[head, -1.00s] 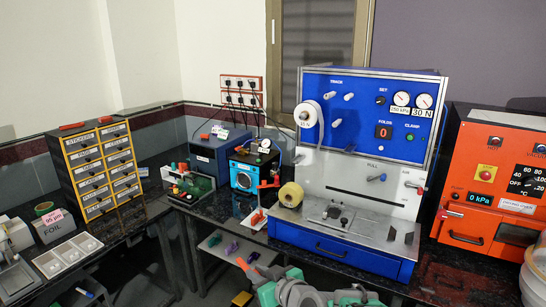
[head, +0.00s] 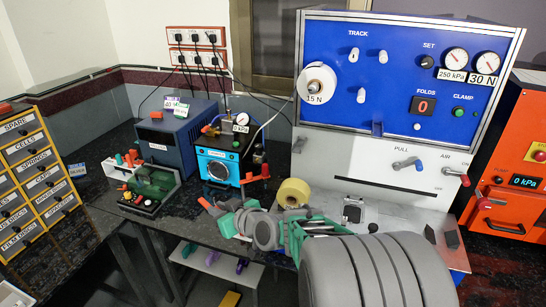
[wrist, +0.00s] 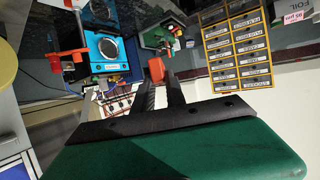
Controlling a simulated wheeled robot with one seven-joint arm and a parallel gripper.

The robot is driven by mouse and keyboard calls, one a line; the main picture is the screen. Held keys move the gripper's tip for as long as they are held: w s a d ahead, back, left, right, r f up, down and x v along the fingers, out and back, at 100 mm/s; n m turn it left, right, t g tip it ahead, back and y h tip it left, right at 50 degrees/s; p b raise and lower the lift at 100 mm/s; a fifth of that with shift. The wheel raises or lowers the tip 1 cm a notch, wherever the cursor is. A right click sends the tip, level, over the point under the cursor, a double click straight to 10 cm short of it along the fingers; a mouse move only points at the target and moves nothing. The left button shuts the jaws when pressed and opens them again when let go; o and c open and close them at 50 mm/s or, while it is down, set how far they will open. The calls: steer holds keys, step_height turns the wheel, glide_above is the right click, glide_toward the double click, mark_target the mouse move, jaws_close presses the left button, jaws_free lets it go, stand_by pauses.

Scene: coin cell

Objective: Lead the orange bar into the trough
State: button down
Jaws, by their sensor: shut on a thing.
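My gripper (head: 213,211) is low in the middle of the head view, in front of the bench. It is shut on an orange bar (wrist: 156,69), which shows at the fingertips in the wrist view. The bar's orange end (head: 204,203) also shows in the head view, held apart from the machines. The blue machine (head: 400,70) with TRACK, FOLDS and CLAMP marks stands to the right of it. I cannot tell which part is the trough; my arm hides some of the steel deck (head: 430,222).
A yellow roll (head: 293,192) lies behind my gripper. A small blue device (head: 222,165) with a red-orange stand (head: 256,178) is nearby. A green tray (head: 152,185) of small parts stands to the left. A drawer cabinet (head: 38,165) and an orange oven (head: 512,190) flank the bench.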

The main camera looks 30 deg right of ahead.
steer(key=w+d+m+h+b, duration=0.2)
steer(key=w+d+h+b, duration=0.15)
steer(key=d+b, duration=0.3)
steer(key=d+r+m+g+h+b, duration=0.1)
steer(key=d+r+m+h+b, duration=0.55)
steer(key=d+r+b, duration=0.3)
steer(key=s+d+r+m+g+h+b, duration=0.2)
steer(key=s+r+m+g+h+b, duration=0.15)
steer(key=s, duration=0.25)
steer(key=s+d+r+p, duration=0.2)
steer(key=r+p, duration=0.6)
steer(key=r, duration=0.3)
steer(key=s+d+r+p, duration=0.2)
steer(key=s+r+p, duration=0.1)
steer(key=r+p, duration=0.65)
steer(key=s+d+r+p, duration=0.2)
steer(key=r+p, duration=0.5)
steer(key=r, duration=0.5)
steer(key=w+d, duration=0.7)
steer(key=d, duration=0.3)
steer(key=s+d+b, duration=0.1)
steer(key=s+d, duration=1)
steer(key=s, duration=0.1)
steer(key=w+f+b, duration=0.3)
steer(key=f+b, duration=1.8)
steer(key=f, duration=0.5)
steer(key=shift+d+f+b, duration=0.25)
steer(key=shift+f+b, duration=0.05)
steer(key=shift+f, duration=0.05)
